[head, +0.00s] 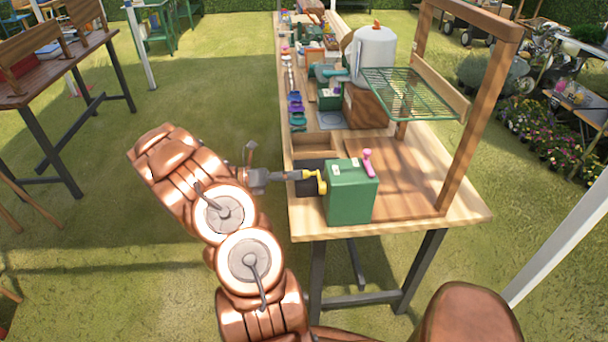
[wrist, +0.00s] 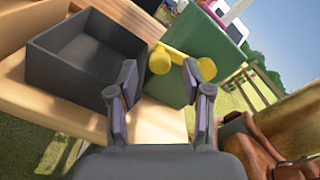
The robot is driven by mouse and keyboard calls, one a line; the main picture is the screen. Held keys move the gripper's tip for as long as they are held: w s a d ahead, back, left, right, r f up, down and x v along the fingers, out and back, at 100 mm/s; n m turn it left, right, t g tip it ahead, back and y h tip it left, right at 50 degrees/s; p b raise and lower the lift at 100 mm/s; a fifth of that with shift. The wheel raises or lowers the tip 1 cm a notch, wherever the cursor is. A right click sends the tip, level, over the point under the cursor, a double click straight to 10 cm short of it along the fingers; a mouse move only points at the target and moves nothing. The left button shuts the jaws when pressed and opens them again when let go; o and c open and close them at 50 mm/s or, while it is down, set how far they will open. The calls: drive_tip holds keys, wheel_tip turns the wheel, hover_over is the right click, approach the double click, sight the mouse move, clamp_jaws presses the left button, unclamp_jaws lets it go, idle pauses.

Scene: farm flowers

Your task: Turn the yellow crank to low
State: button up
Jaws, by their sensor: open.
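The yellow crank (head: 321,182) is on the left side of a green box (head: 352,193) at the table's near end. In the wrist view the crank (wrist: 176,58) shows as a yellow bar with rounded ends against the green box (wrist: 205,45). My gripper (head: 306,175) is at the crank from the left. In the wrist view my gripper (wrist: 166,85) has its two fingers apart, with the crank just beyond and partly between the tips. Whether a finger touches the crank cannot be told. No low marking is readable.
A dark open tray (wrist: 85,55) lies beside the green box, close to my left finger. A pink lever (head: 368,162) stands on the box top. A wooden post (head: 475,130) and a green wire shelf (head: 410,93) rise behind.

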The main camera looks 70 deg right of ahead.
drive_tip(key=v, duration=0.8)
drive_tip(key=shift+w, duration=0.2)
drive_tip(key=shift+a, duration=0.1)
drive_tip(key=shift+c, duration=0.5)
